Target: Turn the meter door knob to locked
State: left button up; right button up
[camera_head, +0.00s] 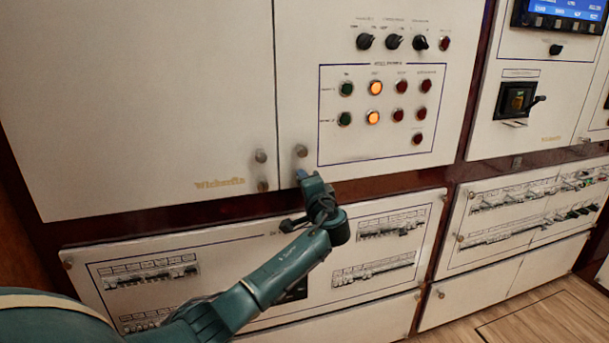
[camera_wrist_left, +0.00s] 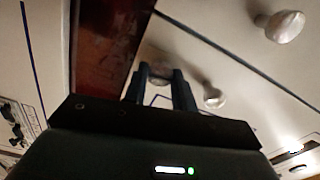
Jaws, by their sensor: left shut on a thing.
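My left gripper (camera_head: 303,175) reaches up to the lower left corner of the upper right cabinet door, below a round metal knob (camera_head: 301,150). In the left wrist view, the gripper's two dark fingers (camera_wrist_left: 163,85) are closed around a small knob (camera_wrist_left: 161,72) on the pale panel. The fingers and wrist cover most of this knob, and I cannot read its position. In the head view the gripper hides it. My right gripper is not in view.
Two more round knobs, one upper (camera_head: 260,156) and one lower (camera_head: 262,186), sit on the left door across the seam. A panel of lit and dark buttons (camera_head: 375,88) is above right. Breaker rows (camera_head: 372,270) lie below behind my arm. Wooden floor (camera_head: 530,315) is clear at lower right.

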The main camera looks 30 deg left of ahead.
pick_arm(q)
jog(key=shift+m+p, duration=0.75)
jog(key=shift+m, duration=0.45)
jog(key=o, duration=1)
jog(key=v, duration=1.3)
jog(key=shift+s, duration=0.1)
jog(key=shift+f, duration=0.15)
